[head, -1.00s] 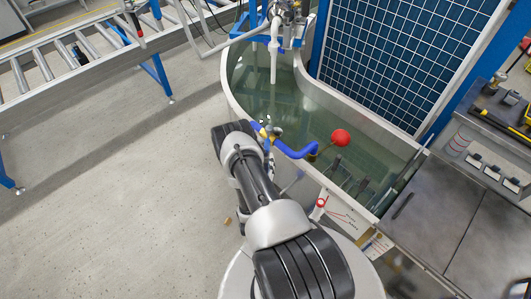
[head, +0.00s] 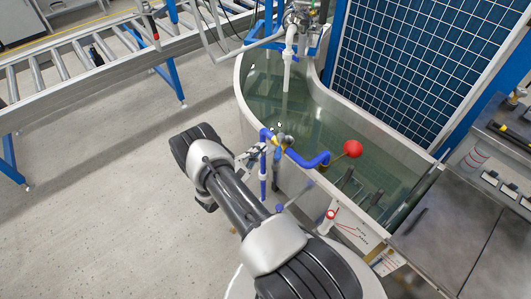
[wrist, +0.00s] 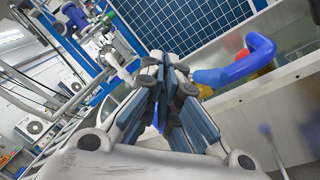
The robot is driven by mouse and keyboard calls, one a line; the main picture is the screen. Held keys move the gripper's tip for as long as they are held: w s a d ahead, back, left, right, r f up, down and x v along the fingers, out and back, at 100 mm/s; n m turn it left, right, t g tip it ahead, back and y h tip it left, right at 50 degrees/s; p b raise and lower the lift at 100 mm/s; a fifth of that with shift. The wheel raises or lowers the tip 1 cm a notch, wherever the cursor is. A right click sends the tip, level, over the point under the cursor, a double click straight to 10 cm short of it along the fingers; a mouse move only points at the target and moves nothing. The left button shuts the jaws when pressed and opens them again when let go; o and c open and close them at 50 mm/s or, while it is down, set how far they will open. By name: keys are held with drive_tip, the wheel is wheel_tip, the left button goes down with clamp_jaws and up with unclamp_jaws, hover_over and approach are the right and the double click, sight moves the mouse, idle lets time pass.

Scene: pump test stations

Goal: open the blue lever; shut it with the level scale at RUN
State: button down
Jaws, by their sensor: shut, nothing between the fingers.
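Blue pipework (head: 308,160) with a brass-yellow fitting (head: 284,146) stands at the tank's near wall; I cannot tell a separate blue lever from it. A bent blue piece (wrist: 245,62) shows right of the fingers in the wrist view. My gripper (head: 252,157) is shut and empty, just left of the upright blue pipe; its closed fingers (wrist: 170,75) fill the middle of the wrist view. A white scale plate (head: 357,237) with red lines hangs on the tank's outside, a red ring (head: 332,214) at its top left. Its lettering is too small to read.
The curved tank (head: 243,98) holds greenish water, with a red float ball (head: 352,148) above it. A white spout (head: 288,62) hangs over the far end. A roller conveyor (head: 75,62) stands at upper left, a metal bench (head: 455,235) at right. The floor at left is clear.

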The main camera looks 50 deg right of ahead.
drive_tip(key=w+a+f+m+g+y, duration=0.35)
drive_tip(key=w+a+m, duration=0.35)
drive_tip(key=m, duration=0.5)
drive_tip(key=b, duration=0.3)
approach(279, 148)
drive_tip(key=w+d, duration=0.2)
drive_tip(key=w, duration=0.3)
drive_tip(key=s+d, duration=0.1)
drive_tip(key=s+d+f, duration=0.1)
drive_tip(key=s+d, duration=0.1)
drive_tip(key=shift+s+d+f+b, duration=0.15)
drive_tip(key=shift+s+f+b, duration=0.15)
drive_tip(key=shift+s+f, duration=0.05)
drive_tip(key=shift+s, duration=0.1)
drive_tip(key=shift+s+n+t+h+p, duration=0.25)
drive_tip(key=shift+n+t+p, duration=0.45)
drive_tip(key=shift+t, duration=0.15)
